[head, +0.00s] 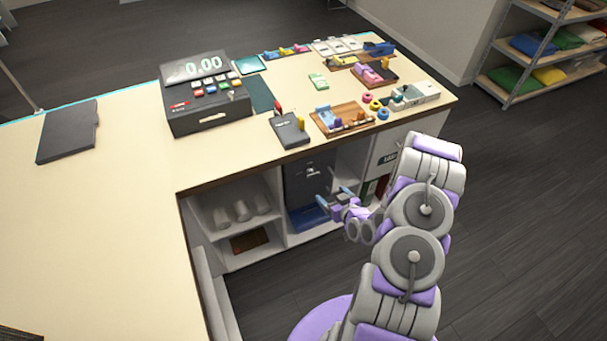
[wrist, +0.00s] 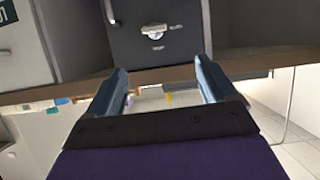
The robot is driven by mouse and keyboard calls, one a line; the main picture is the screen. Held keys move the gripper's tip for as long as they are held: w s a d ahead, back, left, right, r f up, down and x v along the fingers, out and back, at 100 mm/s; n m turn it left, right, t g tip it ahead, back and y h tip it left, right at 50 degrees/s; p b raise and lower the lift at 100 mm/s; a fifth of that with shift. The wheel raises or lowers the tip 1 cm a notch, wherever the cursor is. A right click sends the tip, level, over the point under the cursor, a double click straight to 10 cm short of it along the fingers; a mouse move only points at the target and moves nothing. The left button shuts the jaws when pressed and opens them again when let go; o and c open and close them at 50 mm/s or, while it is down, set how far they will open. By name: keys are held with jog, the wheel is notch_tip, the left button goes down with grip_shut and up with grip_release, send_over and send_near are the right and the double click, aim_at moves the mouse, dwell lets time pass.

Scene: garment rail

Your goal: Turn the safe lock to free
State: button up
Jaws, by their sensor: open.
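The dark grey safe (head: 294,188) stands in a compartment under the counter. A small light lock knob (head: 310,171) is on the upper part of its front. My gripper (head: 334,197) is open and empty in front of the shelf, to the right of and below the lock in the head view. Its two blue fingers (wrist: 160,78) stand apart in the wrist view, pointing toward the safe, clear of the lock.
The counter (head: 110,205) overhangs the shelves and carries a cash register (head: 205,95) and boards with small tools. Left of the safe, an open shelf (head: 217,228) holds white cups. A white cabinet (head: 384,152) is to the right. The floor in front is clear.

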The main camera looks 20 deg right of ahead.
send_near(314, 174)
jog(key=x, duration=0.3)
jog(key=b+x, duration=0.1)
jog(key=x, duration=0.2)
jog(key=d+b+x, duration=0.1)
jog(key=x, duration=0.2)
jog(key=shift+d+f, duration=0.1)
jog(key=shift+d, duration=0.05)
jog(key=shift+w+a, duration=0.15)
jog(key=shift+a, duration=1.05)
jog(key=shift+d, duration=0.9)
jog(key=c, duration=0.6)
jog(key=shift+c, duration=0.7)
jog(key=shift+a, duration=0.45)
jog(key=c, duration=0.3)
